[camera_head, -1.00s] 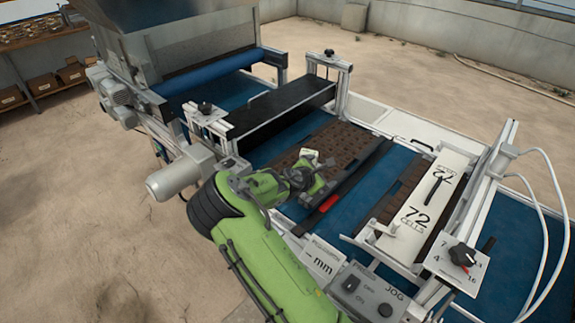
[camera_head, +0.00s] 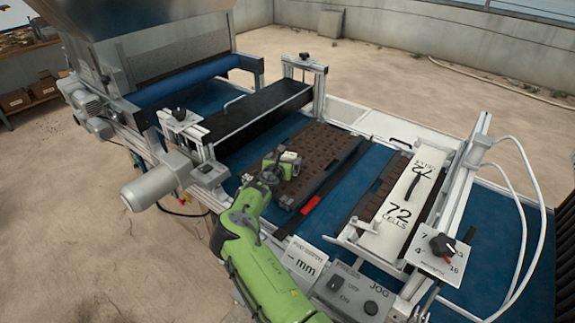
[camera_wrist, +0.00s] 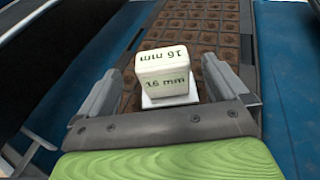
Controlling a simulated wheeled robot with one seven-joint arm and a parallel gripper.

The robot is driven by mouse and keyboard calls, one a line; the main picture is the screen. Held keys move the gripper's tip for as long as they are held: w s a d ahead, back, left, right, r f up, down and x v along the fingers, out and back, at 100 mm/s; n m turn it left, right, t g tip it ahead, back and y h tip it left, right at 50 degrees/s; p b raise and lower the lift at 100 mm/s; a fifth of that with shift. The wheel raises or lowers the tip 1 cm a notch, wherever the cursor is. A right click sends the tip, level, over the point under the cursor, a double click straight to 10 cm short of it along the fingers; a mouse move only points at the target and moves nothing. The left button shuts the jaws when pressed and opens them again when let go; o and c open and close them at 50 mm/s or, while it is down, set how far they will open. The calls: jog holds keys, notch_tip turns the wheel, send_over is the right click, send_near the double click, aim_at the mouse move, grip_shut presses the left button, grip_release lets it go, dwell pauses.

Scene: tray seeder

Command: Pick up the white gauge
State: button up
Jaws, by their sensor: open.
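The white gauge (camera_wrist: 166,78) is a small block marked "16 mm" with a wider white foot. In the wrist view it sits between the two fingers of my gripper (camera_wrist: 168,98), with gaps on both sides. It is upright over the brown cell tray (camera_wrist: 210,20). In the head view the gauge (camera_head: 289,158) is a small pale spot at the end of my green arm, partly hidden by my gripper (camera_head: 282,166). My gripper is open around the gauge, low over the left part of the tray (camera_head: 330,150). I cannot tell whether the fingers touch the tray.
A black crossbar (camera_head: 255,112) on metal posts spans the blue belt left of my gripper. A black bar with a red end (camera_head: 311,205) lies along the tray's right side. A white "72 cells" plate (camera_head: 398,215) and control boxes (camera_head: 355,290) stand to the right.

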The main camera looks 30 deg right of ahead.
aim_at(286, 157)
jog(key=b+x, duration=0.1)
jog(key=x, duration=0.3)
jog(key=shift+d, duration=0.2)
jog(key=c, duration=1.3)
jog(key=shift+o, duration=0.2)
jog(key=shift+r, duration=0.15)
notch_tip(286, 157, up, 28)
jog(key=p, duration=0.3)
jog(key=shift+p, duration=0.35)
